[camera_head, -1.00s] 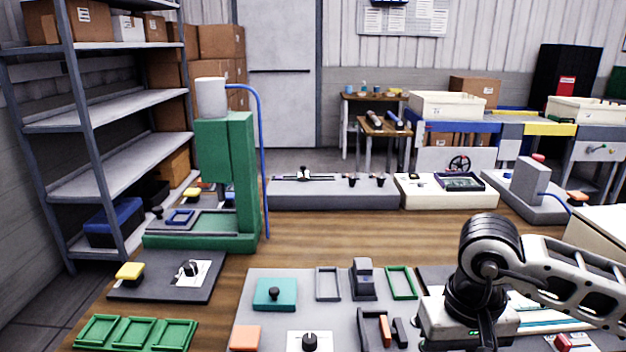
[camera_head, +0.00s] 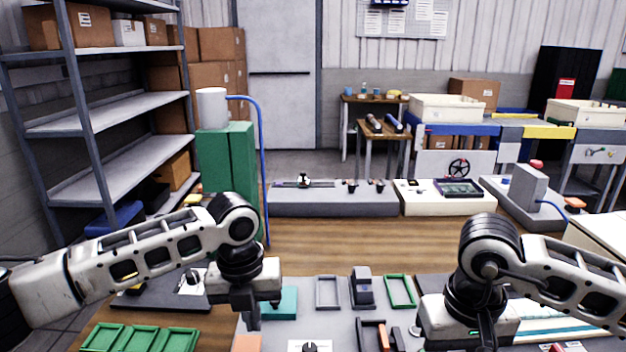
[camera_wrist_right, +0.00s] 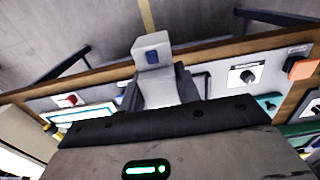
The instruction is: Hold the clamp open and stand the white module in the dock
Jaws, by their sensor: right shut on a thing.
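In the right wrist view my right gripper (camera_wrist_right: 158,82) is shut on the white module (camera_wrist_right: 152,50), a pale block with a small blue patch. In the head view that gripper's wrist (camera_head: 462,322) is at the lower right, and its fingertips and the module are hidden. My left gripper (camera_head: 262,312) is over the teal block (camera_head: 284,302) on the grey board and covers its black knob; its finger gap is unclear. A dark grey upright block (camera_head: 362,288) stands between a grey frame (camera_head: 327,292) and a green frame (camera_head: 400,290). I cannot tell which fixture is the dock or clamp.
Green trays (camera_head: 138,338) lie at the lower left. The tall green stand (camera_head: 226,165) with a blue hose is behind my left arm. Grey and white consoles (camera_head: 333,198) line the table's back edge. Bare wood lies between them and the grey board.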

